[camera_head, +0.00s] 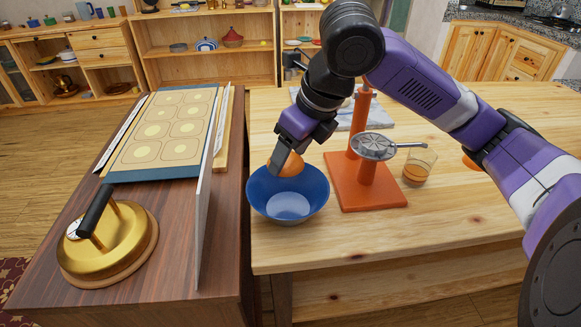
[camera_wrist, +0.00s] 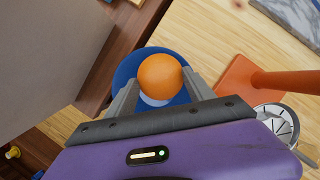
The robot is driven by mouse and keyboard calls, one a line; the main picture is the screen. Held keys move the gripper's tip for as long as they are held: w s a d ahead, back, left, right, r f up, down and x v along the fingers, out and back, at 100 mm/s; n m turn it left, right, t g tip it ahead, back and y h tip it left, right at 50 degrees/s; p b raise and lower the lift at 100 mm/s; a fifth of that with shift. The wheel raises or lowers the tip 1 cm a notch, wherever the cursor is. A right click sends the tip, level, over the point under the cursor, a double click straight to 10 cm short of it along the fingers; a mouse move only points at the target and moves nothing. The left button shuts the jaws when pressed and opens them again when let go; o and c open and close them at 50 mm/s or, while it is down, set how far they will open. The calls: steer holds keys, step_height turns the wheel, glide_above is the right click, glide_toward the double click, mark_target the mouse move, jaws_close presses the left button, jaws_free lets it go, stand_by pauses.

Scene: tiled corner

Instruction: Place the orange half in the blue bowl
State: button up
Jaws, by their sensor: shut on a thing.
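The orange half (camera_head: 291,164) is held between the fingers of my gripper (camera_head: 283,158), over the far part of the blue bowl (camera_head: 262,207). The wrist view shows the orange half (camera_wrist: 160,78) between the two fingertips of my gripper (camera_wrist: 158,90), with the blue bowl (camera_wrist: 127,68) beneath it. My gripper is shut on the orange half. The bowl stands on the light wooden table and its visible inside is empty. I cannot tell exactly how far the orange half is above the bowl floor.
An orange juicer press (camera_head: 367,190) stands just right of the bowl, with a glass (camera_head: 419,167) beside it. A thin upright panel (camera_head: 204,215) stands left of the bowl. A gold press with a black handle (camera_head: 112,250) sits on the dark table. The light table's front is clear.

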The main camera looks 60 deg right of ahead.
mark_target(295, 159)
step_height(295, 159, down, 4)
steer(key=shift+r, duration=0.2)
steer(key=shift+f+b, duration=0.35)
steer(key=shift+b, duration=0.2)
steer(key=shift+f+b, duration=0.25)
steer(key=shift+b, duration=0.1)
steer(key=o, duration=1.3)
